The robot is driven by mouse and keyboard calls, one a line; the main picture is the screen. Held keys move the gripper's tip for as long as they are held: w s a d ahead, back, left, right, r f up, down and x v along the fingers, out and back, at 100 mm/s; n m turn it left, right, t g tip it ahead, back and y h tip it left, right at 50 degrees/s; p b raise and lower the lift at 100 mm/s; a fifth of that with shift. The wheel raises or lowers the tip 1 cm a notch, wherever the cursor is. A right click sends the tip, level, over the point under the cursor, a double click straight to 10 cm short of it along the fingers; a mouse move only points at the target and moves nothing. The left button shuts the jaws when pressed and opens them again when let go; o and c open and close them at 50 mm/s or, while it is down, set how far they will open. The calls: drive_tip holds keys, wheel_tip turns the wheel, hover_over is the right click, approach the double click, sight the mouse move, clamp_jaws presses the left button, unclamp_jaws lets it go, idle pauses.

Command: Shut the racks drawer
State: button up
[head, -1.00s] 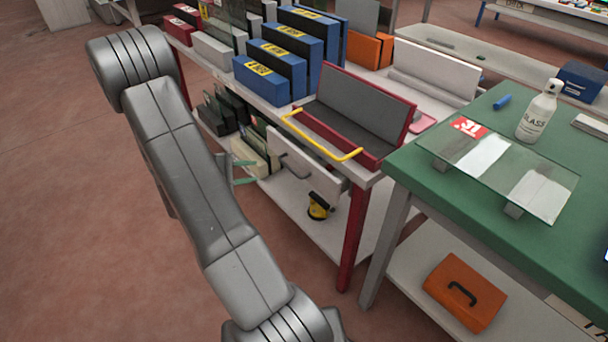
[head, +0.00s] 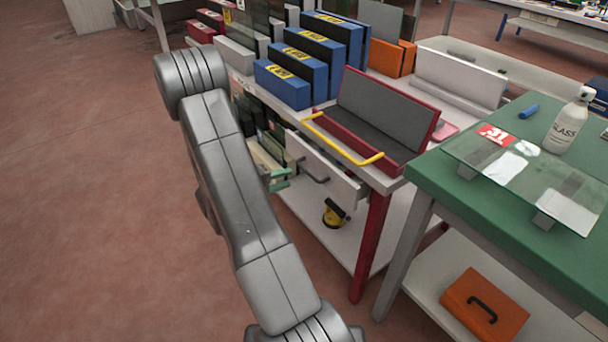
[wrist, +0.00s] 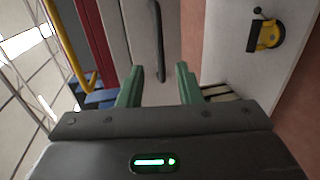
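The racks drawer (head: 335,179) has a white front with a dark bar handle (head: 314,171). It sits under the rack table's top in the head view and appears to stand out somewhat from the table edge. My gripper (head: 279,179) has green fingers and is just left of the handle, in front of the drawer. In the wrist view, the drawer front (wrist: 138,45) and handle (wrist: 157,42) lie ahead of my gripper (wrist: 158,83). The fingers are apart with nothing between them. I cannot tell whether they touch the drawer.
A red rack with a yellow bar (head: 345,140) stands on the tabletop above the drawer. A yellow and black suction cup (head: 334,213) lies on the lower shelf. The green table (head: 440,175) stands close at right. Open floor (head: 90,210) lies at left.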

drive_tip(key=x, duration=0.7)
drive_tip(key=shift+w+d+b, duration=0.25)
drive_tip(key=shift+d+b, duration=0.05)
drive_tip(key=shift+b, duration=0.05)
drive_tip(key=shift+c, duration=0.2)
clamp_jaws()
